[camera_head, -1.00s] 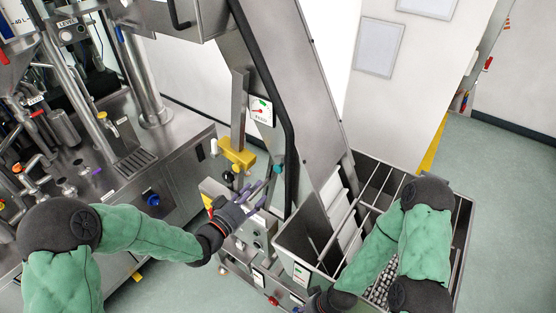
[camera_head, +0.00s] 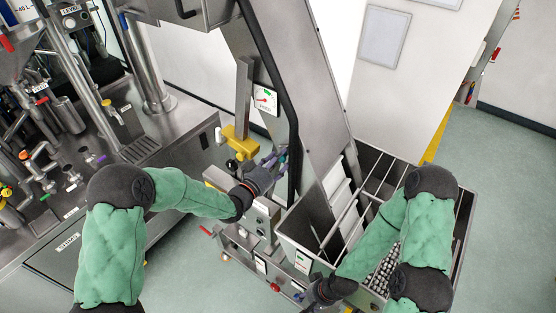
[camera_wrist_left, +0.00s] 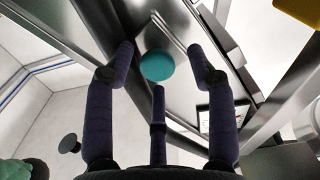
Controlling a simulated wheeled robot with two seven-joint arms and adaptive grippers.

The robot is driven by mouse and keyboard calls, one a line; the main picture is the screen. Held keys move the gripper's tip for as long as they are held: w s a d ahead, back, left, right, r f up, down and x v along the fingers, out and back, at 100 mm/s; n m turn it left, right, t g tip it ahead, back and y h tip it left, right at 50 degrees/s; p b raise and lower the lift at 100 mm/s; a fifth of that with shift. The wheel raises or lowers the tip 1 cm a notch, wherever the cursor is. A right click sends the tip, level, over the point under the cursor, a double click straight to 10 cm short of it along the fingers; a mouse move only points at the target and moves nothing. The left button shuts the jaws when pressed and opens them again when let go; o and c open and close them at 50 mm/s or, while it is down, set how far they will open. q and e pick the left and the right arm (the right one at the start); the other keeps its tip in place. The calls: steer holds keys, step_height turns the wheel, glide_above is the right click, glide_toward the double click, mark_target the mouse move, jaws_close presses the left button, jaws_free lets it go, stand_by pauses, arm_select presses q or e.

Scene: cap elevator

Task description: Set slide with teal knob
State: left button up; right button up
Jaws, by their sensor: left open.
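The teal knob (camera_wrist_left: 157,65) is a round disc on a metal plate in the left wrist view, framed by the spread dark fingers of my left gripper (camera_wrist_left: 160,70). The fingers lie around its left, right and lower sides, apart from it in the picture. In the head view the teal knob (camera_head: 283,158) is partly hidden by the fingertips of my left gripper (camera_head: 273,162), beside the inclined metal elevator (camera_head: 290,70). My right gripper (camera_head: 326,291) is low in the head view by the hopper; its fingers are not clear.
A dial plate with a red needle (camera_head: 265,99) is above the knob. A yellow block (camera_head: 236,146) and a black knob (camera_head: 232,165) are to the left. A metal hopper (camera_head: 303,237) and a divided bin (camera_head: 465,215) stand at right. A steel machine fills the left.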

arm_select(q)
jaws_close()
steer(key=f+b, duration=0.1)
steer(key=s+d+f+b, duration=0.1)
steer(key=f+b, duration=0.1)
steer(key=b, duration=0.1)
steer(key=shift+s+d+f, duration=0.15)
steer(key=shift+d+f, duration=0.15)
steer(key=shift+f, duration=0.1)
jaws_free()
